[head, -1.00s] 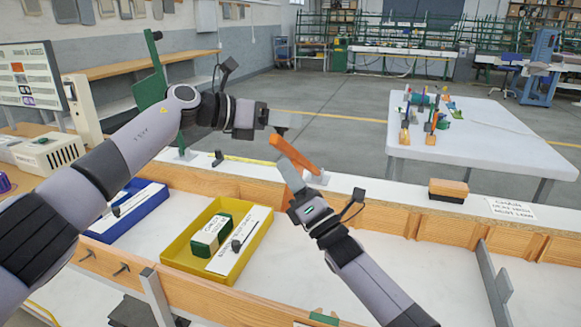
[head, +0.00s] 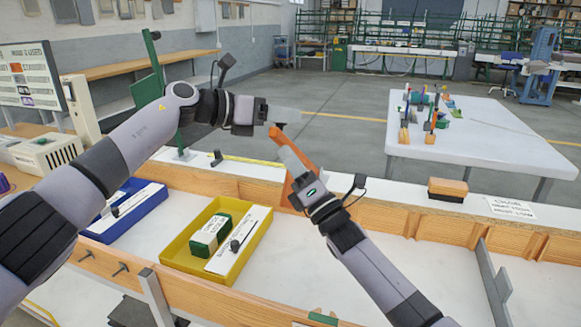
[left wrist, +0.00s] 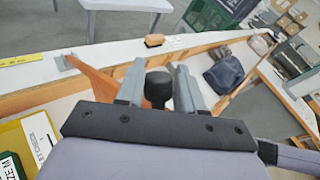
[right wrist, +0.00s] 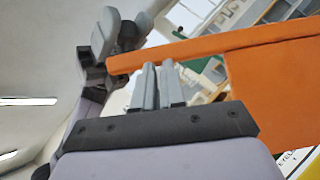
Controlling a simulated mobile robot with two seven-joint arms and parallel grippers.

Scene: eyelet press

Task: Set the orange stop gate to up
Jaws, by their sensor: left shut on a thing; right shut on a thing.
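The orange stop gate (head: 287,191) stands tilted above the white ledge in the head view, partly hidden behind my right gripper. Its long arm crosses the right wrist view (right wrist: 210,45), with a wider orange plate at right. It also shows behind the fingers in the left wrist view (left wrist: 95,80). My left gripper (head: 292,115) is shut around a black knob (left wrist: 158,88) at the arm's tip. My right gripper (head: 284,150) is shut, its fingertips at the lower edge of the gate's arm; its exact contact is hard to see.
A yellow tray (head: 168,248) with a green box and a blue tray (head: 102,236) sit on the bench below. An orange-topped block (head: 448,189) and a paper sign (head: 510,208) lie on the ledge at right. A white table (head: 480,150) stands behind.

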